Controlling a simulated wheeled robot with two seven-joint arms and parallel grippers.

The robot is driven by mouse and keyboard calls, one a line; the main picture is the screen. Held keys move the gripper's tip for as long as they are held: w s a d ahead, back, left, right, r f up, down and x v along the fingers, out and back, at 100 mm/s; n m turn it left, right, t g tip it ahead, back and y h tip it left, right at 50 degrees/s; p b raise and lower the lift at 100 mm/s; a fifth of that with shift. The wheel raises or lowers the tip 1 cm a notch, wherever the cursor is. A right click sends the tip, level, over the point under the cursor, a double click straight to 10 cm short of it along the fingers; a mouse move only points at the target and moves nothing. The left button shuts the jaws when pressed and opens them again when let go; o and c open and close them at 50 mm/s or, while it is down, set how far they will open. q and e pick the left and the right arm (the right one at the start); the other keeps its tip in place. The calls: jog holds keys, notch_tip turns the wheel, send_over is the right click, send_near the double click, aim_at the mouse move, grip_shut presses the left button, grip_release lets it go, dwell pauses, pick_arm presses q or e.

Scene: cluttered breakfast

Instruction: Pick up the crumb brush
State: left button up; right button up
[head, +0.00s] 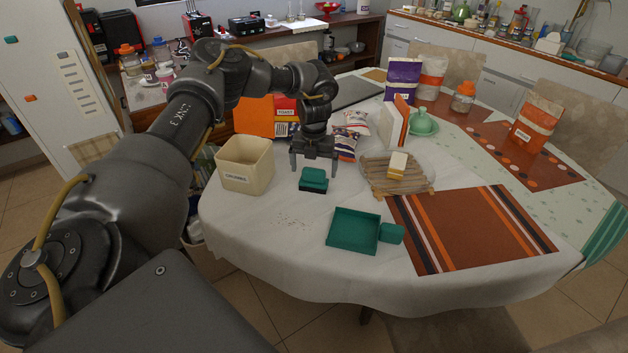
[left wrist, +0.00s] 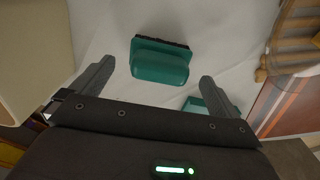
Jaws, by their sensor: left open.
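The crumb brush (head: 313,178) is a small teal block with dark bristles, lying on the white tablecloth. My left gripper (head: 315,168) is open and empty, pointing down just behind and above the brush. In the left wrist view the brush (left wrist: 160,62) shows ahead of and between the two open fingers (left wrist: 152,85), not touching them. A teal dustpan (head: 353,230) with a short handle lies nearer the table's front edge. Part of it shows at the right finger in the left wrist view. My right gripper is not in view.
A cream crumbs bin (head: 245,165) stands left of the brush. A wooden slatted board (head: 395,178) with a sponge-like block is to the right. Snack packets (head: 345,143) lie behind. Dark crumbs (head: 292,220) dot the cloth in front. A striped placemat (head: 470,228) lies right.

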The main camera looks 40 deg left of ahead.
aim_at(314, 169)
pick_arm(q)
jog(key=shift+s+f, duration=0.1)
jog(key=shift+f, duration=0.1)
notch_tip(314, 169, down, 4)
jog(key=shift+r+p, duration=0.15)
jog(key=shift+p, duration=0.35)
jog(key=shift+f, duration=0.55)
jog(key=c, duration=0.9)
jog(key=shift+c, duration=0.2)
jog(key=shift+w+r+b, duration=0.2)
jog(key=shift+r+b, duration=0.1)
jog(key=shift+r, duration=0.45)
jog(key=d+r, duration=0.1)
jog(key=r, duration=0.1)
jog(key=w+d+r+b, duration=0.1)
jog(key=r, duration=0.1)
jog(key=w+d+r, duration=0.1)
jog(key=r, duration=0.1)
jog(key=shift+w+d+r, duration=0.1)
jog(key=shift+d, duration=0.05)
jog(key=w+d+r+b, duration=0.1)
jog(key=w+d+r, duration=0.4)
jog(key=d, duration=0.3)
jog(key=shift+w+d+r, duration=0.15)
jog(key=shift+d+r, duration=0.05)
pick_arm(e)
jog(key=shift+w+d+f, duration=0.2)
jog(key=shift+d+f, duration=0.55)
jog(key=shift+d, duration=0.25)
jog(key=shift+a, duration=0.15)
